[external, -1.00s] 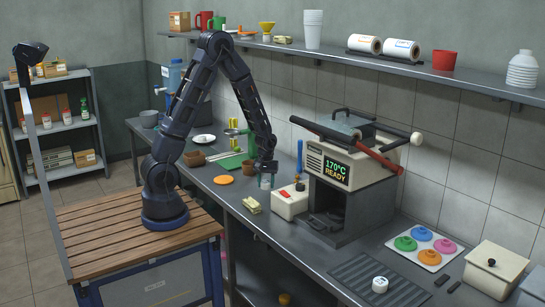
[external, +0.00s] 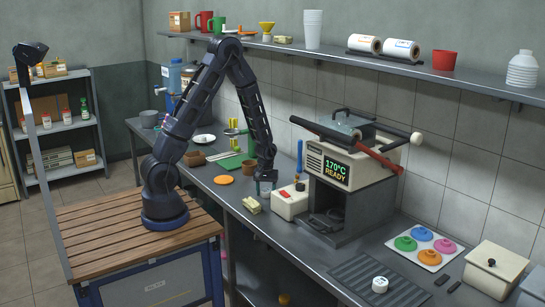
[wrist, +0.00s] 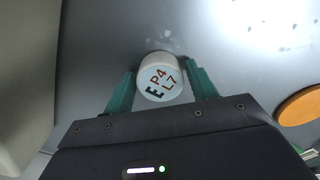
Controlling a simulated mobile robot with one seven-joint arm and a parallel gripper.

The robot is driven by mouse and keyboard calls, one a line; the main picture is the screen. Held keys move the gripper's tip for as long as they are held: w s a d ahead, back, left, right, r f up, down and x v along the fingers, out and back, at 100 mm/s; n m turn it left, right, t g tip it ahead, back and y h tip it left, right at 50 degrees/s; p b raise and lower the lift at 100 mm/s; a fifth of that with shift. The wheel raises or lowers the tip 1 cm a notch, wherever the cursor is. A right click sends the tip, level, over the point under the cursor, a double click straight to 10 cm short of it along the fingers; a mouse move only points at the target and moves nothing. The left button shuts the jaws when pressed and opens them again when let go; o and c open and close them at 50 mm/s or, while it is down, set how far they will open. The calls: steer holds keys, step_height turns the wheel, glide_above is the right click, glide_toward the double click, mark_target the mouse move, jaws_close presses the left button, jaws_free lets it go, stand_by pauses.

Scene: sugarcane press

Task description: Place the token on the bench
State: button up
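The token is hard to make out there.
A cream box with a red switch (external: 289,203) stands just right of my gripper, and the dark press (external: 345,205) is beyond it. An orange disc (external: 223,180) lies to the left.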

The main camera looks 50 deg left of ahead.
steer(key=shift+o, duration=0.7)
step_height(320, 180, up, 12)
step_height(320, 180, up, 18)
steer(key=m+t, duration=0.2)
steer(key=m, duration=0.2)
glide_above(266, 190)
steer(key=s+a, duration=0.1)
steer(key=s, duration=0.9)
steer(key=s+r+m+t, duration=0.1)
steer(key=s+r, duration=0.3)
steer(key=s, duration=0.4)
steer(key=s+r+m+t, duration=0.1)
steer(key=s+r+m, duration=0.3)
steer(key=s, duration=0.4)
steer(key=shift+a+r+t, duration=0.3)
steer(key=shift+a+r, duration=0.1)
steer(key=shift+r, duration=0.2)
